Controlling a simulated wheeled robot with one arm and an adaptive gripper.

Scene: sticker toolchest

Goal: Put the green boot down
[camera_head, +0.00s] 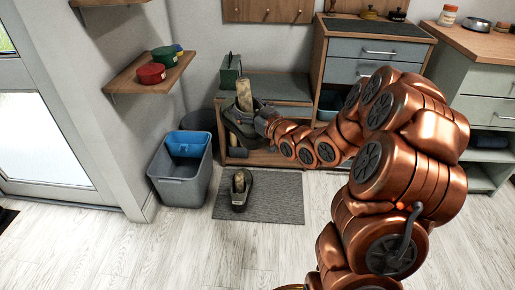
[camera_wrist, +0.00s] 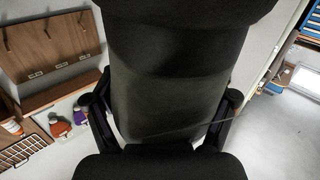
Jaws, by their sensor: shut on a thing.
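My gripper (camera_head: 243,124) is at the end of my copper arm, in front of the low bench, and is shut on the green boot. In the wrist view the boot (camera_wrist: 165,95) is a large dark olive, nearly black shape between the two fingers. In the head view my gripper covers much of it, and an upright tan piece (camera_head: 244,95) shows just above. Whether that piece belongs to the boot I cannot tell. A dark shoe or boot with a tan upper part (camera_head: 240,187) stands on the grey mat (camera_head: 281,194), below my gripper.
The low bench (camera_head: 280,88) bears a green box (camera_head: 230,72). A grey bin (camera_head: 181,183) with a blue tub (camera_head: 187,143) stands left of the mat. A wall shelf (camera_head: 136,82) holds red and green round tins. The mat's right part is bare.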

